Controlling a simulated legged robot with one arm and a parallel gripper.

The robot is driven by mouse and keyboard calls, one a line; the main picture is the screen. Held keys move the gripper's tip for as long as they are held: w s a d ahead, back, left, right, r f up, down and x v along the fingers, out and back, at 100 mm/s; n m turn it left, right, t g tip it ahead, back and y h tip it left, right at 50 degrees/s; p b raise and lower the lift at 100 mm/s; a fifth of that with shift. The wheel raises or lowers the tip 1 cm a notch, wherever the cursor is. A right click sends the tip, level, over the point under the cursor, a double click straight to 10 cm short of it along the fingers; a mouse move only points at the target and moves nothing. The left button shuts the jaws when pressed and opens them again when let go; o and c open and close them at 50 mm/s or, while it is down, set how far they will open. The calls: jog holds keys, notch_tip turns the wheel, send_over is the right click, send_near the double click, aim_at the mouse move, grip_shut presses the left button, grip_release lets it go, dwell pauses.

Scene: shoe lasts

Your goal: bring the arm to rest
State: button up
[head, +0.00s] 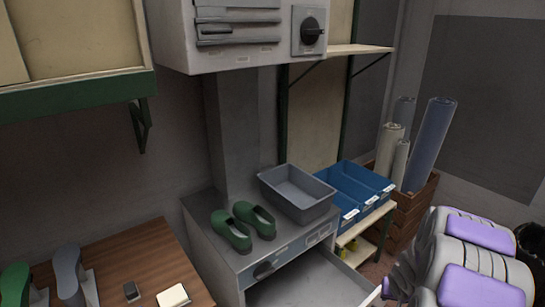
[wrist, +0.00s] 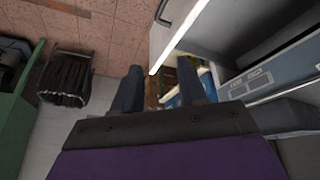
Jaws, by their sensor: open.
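My gripper (wrist: 160,84) shows in the wrist view with its two dark fingers apart and nothing between them. My arm (head: 475,260), grey with purple pads, fills the lower right of the head view, to the right of the open drawer (head: 310,285). The fingertips cannot be made out in the head view.
Blue bins (head: 352,192) sit on a low shelf by a wooden crate (head: 412,208) of rolls. A wooden bench (head: 140,265) at lower left bears a grey last (head: 68,272) and a green last (head: 15,285). The wrist view shows a dark basket (wrist: 67,78) on the floor.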

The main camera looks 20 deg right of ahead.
jog(key=s+a+r+n+g, duration=0.1)
jog(key=s+a+r, duration=0.2)
jog(key=a+r, duration=0.4)
jog(key=s+a+r+n+g, duration=0.1)
jog(key=s+a+r+g, duration=0.1)
jog(key=a+r, duration=0.55)
jog(key=s+a+r+n+g+y, duration=0.1)
jog(key=s+a+r+n, duration=0.1)
jog(key=s+a, duration=0.7)
jog(key=s+a+r+n+g+y, duration=0.1)
jog(key=s+a+r+n+y, duration=0.1)
jog(key=s+a, duration=0.8)
jog(key=shift+a+r, duration=0.9)
jog(key=shift+a, duration=0.2)
